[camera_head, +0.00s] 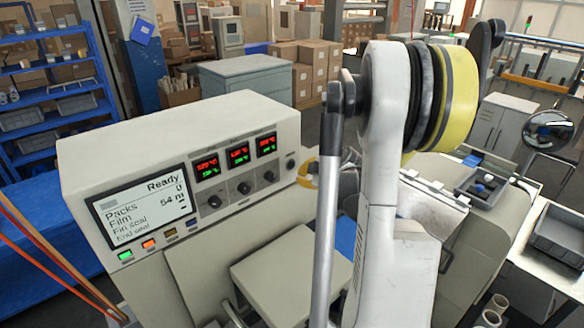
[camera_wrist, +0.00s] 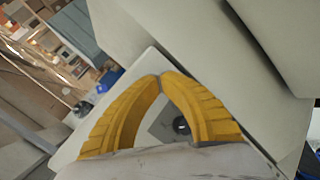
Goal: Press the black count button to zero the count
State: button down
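The wrapper's cream control box (camera_head: 190,150) stands left of my arm in the head view. Its screen (camera_head: 143,208) reads "Ready", with Packs at 0 and Film at 54 m. A small black round button (camera_head: 291,164) sits at the right end of the panel; I cannot read its label. My gripper (camera_head: 308,172) is beside the panel's right edge, just right of that button and apart from it in the picture. In the wrist view, my yellow fingers (camera_wrist: 161,77) meet at their tips with nothing held. A dark round part (camera_wrist: 181,126) shows through the gap between them; I cannot tell what it is.
Coloured buttons (camera_head: 149,244) run below the screen. A cream cover (camera_head: 290,275) lies in front of the box. A tray (camera_head: 482,189) and grey bin (camera_head: 560,232) are to the right.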

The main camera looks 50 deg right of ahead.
jog(key=shift+s+a, duration=0.2)
jog(key=shift+s, duration=1.3)
